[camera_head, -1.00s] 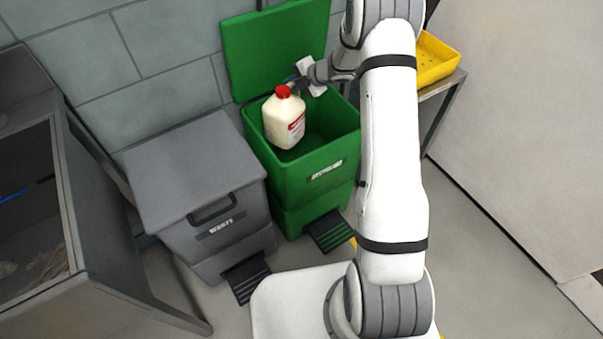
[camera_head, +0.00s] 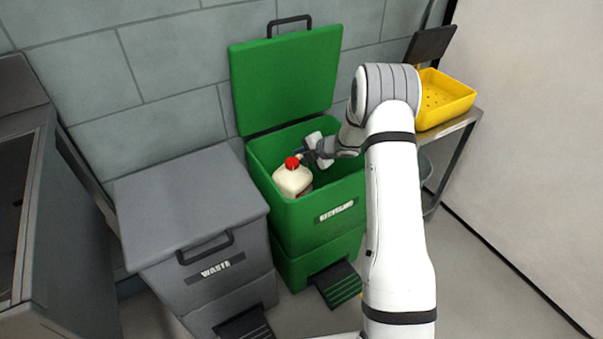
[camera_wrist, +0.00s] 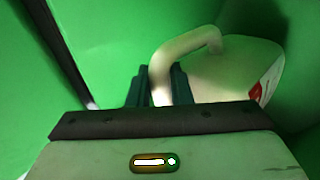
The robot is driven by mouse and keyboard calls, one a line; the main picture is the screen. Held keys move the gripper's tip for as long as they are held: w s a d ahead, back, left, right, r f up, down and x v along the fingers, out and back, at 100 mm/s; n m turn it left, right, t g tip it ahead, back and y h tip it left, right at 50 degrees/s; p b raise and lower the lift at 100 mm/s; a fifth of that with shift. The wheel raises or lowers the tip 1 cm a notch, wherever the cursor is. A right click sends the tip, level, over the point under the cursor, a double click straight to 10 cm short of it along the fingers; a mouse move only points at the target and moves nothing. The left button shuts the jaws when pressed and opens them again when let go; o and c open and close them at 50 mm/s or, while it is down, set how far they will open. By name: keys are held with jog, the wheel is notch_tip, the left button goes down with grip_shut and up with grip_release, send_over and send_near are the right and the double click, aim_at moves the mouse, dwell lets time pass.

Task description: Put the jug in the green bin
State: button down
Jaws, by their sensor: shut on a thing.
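The jug (camera_head: 293,180) is cream-white with a red cap. It is upright and partly down inside the open green bin (camera_head: 320,240), which has a recycling label; its lower part is hidden by the bin's front wall. My gripper (camera_head: 305,158) reaches in from the right, just behind the cap. In the wrist view my gripper (camera_wrist: 158,88) is shut on the handle of the jug (camera_wrist: 235,70), with green bin walls all around. Whether the jug touches the bin's floor cannot be seen.
The green lid stands open against the wall (camera_head: 160,45). A closed grey waste bin (camera_head: 190,200) stands left of the green bin. A yellow tray (camera_head: 445,100) sits on a small table at right. Open floor (camera_head: 465,270) lies at front right.

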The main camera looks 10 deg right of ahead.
jog(key=shift+f+b, duration=0.65)
jog(key=shift+f, duration=1.3)
jog(key=shift+f+b, duration=0.35)
jog(key=shift+f, duration=0.2)
jog(key=c, duration=1.3)
grip_release()
jog(key=shift+s, duration=0.1)
